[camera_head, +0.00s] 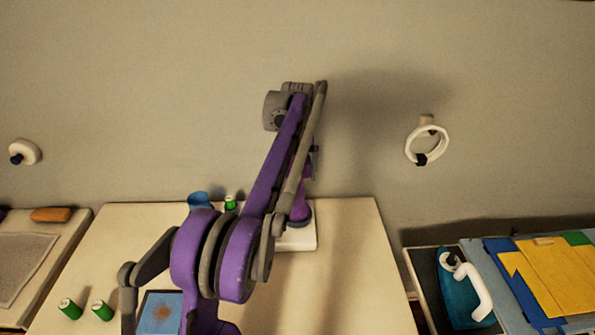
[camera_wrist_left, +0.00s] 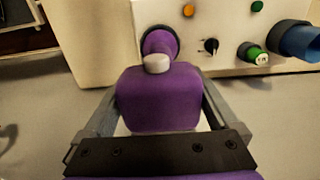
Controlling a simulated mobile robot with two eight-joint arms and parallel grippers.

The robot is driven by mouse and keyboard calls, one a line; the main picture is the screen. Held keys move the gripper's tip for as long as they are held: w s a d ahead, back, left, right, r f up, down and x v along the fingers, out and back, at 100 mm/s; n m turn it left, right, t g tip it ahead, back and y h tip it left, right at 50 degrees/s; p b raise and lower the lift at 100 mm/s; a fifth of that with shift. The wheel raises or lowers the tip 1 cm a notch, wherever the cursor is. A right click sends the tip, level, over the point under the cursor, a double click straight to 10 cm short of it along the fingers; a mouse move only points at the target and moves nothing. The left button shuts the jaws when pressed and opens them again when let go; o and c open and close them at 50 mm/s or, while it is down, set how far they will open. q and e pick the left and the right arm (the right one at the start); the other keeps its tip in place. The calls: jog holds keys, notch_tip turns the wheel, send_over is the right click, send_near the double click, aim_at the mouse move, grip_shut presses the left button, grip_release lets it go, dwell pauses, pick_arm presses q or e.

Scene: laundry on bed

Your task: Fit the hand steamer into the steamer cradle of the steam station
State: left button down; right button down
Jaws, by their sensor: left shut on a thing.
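The hand steamer (camera_wrist_left: 158,100) is a purple body with a grey button, seen in the left wrist view between the fingers of my left gripper (camera_wrist_left: 158,118), which is shut on it. Its far end meets a dark round ring (camera_wrist_left: 145,38), apparently the steamer cradle, on the white steam station (camera_wrist_left: 220,15). I cannot tell how deep it sits in the ring. In the head view the steam station (camera_head: 300,240) stands on the table, partly behind my left arm, which also hides most of the gripper. My right gripper is not in view.
A white ring (camera_head: 427,146) hangs on the wall. Folded cloths (camera_head: 560,275) lie at right.

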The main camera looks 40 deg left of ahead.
pick_arm(q)
jog(key=shift+f, duration=0.45)
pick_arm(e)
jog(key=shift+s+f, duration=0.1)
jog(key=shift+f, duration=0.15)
pick_arm(q)
grip_release()
notch_tip(320, 180, up, 11)
jog(key=shift+f+p, duration=0.1)
jog(key=shift+p, duration=0.7)
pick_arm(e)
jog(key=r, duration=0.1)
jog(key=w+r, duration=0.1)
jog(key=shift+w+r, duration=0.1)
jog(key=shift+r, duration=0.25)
